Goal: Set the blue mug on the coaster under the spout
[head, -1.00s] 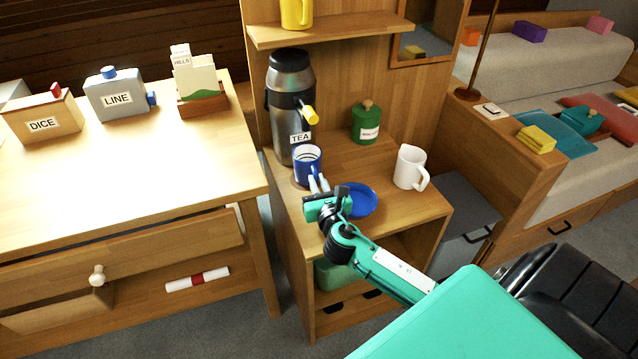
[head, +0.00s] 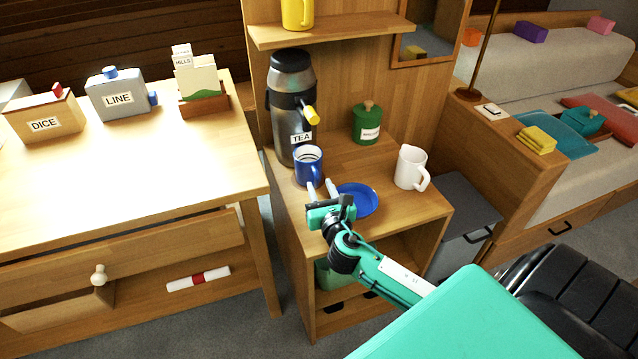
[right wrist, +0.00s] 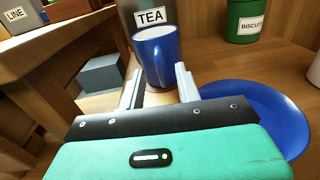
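The right wrist view shows the spread fingers (right wrist: 158,80) too. My left gripper is not in view.
A blue dish (head: 366,201) lies close to the right of my right gripper. A white mug (head: 409,168) and a green biscuit jar (head: 367,123) stand on the same top. A shelf (head: 350,32) with a yellow mug (head: 298,12) is above. The desk (head: 130,175) is left.

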